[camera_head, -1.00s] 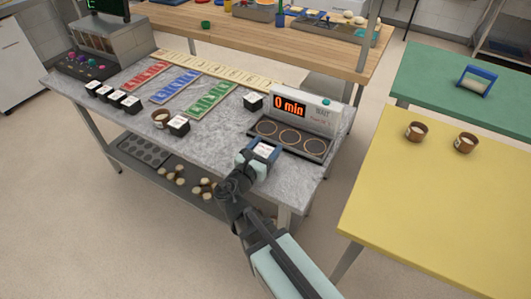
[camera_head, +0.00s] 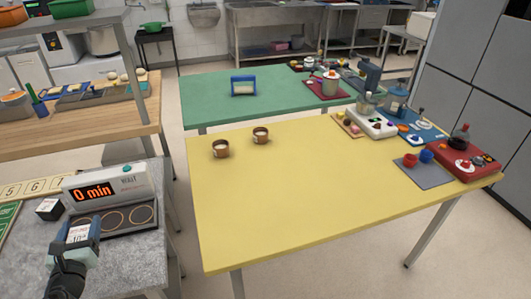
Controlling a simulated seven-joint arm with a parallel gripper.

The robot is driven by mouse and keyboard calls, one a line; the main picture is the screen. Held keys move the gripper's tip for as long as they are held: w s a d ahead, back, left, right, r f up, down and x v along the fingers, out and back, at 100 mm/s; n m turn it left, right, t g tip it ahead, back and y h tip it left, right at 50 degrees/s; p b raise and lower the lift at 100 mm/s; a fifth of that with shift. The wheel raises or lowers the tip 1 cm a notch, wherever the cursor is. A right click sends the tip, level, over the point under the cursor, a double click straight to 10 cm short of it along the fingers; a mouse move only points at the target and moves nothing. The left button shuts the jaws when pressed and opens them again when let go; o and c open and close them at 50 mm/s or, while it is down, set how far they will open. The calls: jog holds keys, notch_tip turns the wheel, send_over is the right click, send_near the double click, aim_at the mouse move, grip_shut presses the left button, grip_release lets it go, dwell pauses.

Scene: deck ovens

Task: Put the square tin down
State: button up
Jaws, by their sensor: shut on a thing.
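The square tin (camera_head: 81,234) is blue-rimmed with a white label on top, at the lower left in the head view. My gripper (camera_head: 77,246) is shut on it, and its fingers are partly hidden by the tin and my wrist. The tin is held over the grey stone-topped table (camera_head: 132,266), just in front of the timer unit with round rings. I cannot tell whether the tin touches the tabletop.
The timer unit (camera_head: 108,188) reads "0 min". A small black box with a white top (camera_head: 49,209) stands left of it. The yellow table (camera_head: 300,205) is mostly bare, with two brown cups (camera_head: 221,149) at its far left and several devices at its right. A green table (camera_head: 205,97) stands behind.

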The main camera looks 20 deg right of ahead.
jog(key=w+d+m+g+h, duration=0.25)
jog(key=w+d+h, duration=0.4)
jog(key=d, duration=0.75)
jog(key=w+d+m+g+h, duration=0.2)
jog(key=w+d+m+h, duration=0.15)
jog(key=w+d, duration=0.8)
jog(key=w+d+m+g+h, duration=0.2)
jog(key=w+d+m+h, duration=0.3)
jog(key=d, duration=1.2)
jog(key=shift+s+d+f+m+g+h, duration=0.2)
jog(key=shift+s+d+f+m+g, duration=0.4)
jog(key=shift+f, duration=1)
jog(key=shift+s+d+f+m+g+h, duration=0.2)
jog(key=shift+s+f+g, duration=0.2)
jog(key=shift+f+g, duration=0.9)
jog(key=shift+s+d+f+m+g+h, duration=0.2)
jog(key=shift+s+d+f+m+g, duration=0.25)
jog(key=shift+f, duration=1.5)
jog(key=shift+a+f, duration=0.15)
jog(key=o, duration=1.2)
